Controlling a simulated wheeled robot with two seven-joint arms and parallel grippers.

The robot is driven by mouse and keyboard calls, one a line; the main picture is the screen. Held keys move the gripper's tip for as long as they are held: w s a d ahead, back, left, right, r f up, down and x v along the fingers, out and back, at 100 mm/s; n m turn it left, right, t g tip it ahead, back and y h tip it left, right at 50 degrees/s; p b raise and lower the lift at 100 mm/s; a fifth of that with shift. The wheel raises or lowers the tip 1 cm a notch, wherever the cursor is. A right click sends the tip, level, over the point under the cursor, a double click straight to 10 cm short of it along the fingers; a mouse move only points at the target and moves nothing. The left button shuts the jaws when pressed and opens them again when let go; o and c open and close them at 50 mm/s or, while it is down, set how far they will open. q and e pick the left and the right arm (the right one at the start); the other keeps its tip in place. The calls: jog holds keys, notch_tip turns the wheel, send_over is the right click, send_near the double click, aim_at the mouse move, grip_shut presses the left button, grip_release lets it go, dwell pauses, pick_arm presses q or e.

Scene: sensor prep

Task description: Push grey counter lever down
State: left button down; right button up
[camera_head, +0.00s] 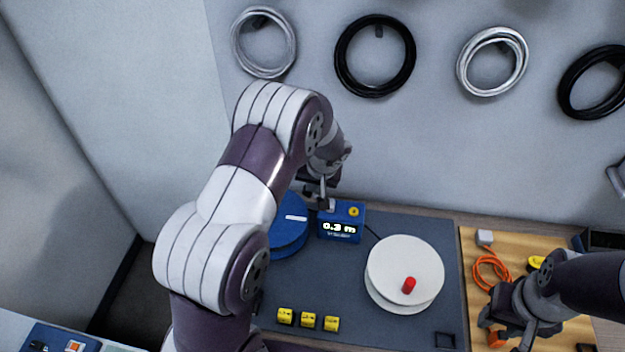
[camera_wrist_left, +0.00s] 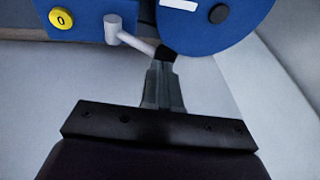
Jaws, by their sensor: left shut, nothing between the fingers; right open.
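The counter (camera_head: 341,231) is a blue box with a lit display reading about 0.3 m and a yellow button. In the left wrist view, the counter (camera_wrist_left: 85,14) shows at the top left. Its grey lever (camera_wrist_left: 133,40) sticks out from a round grey hub toward my left gripper (camera_wrist_left: 164,62). The shut, empty fingertips are at the lever's outer end; I cannot tell whether they touch it. In the head view my left gripper (camera_head: 322,203) is at the counter's upper left, and the lever is hard to make out. My right gripper (camera_head: 508,335) is open at the lower right.
A blue disc (camera_head: 287,240) stands left of the counter, very close to my left fingers. A white reel (camera_head: 390,262) with a red knob lies at the right. Several yellow blocks (camera_head: 308,320) sit in front. Orange cable (camera_head: 489,268) lies on the wooden board.

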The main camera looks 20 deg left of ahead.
aim_at(303, 190)
pick_arm(q)
jog(key=shift+a, duration=0.1)
dwell(0.3)
jog(key=shift+s+a+f+h+p, duration=0.1)
jog(key=shift+a+f+h+p, duration=0.05)
jog(key=shift+a+h+p, duration=0.3)
jog(key=shift+f, duration=0.25)
jog(key=a+f+b, duration=0.1)
jog(key=b, duration=0.1)
jog(key=a+f+b, duration=0.1)
jog(key=f+b, duration=0.1)
jog(key=b, duration=0.1)
jog(key=shift+s+a+f, duration=0.15)
jog(key=shift+s+a, duration=0.15)
jog(key=shift+s, duration=0.05)
jog(key=shift+a, duration=0.1)
jog(key=shift+r, duration=0.25)
jog(key=shift+w+d+r, duration=0.2)
jog(key=shift+d+r, duration=0.1)
jog(key=shift+d, duration=0.45)
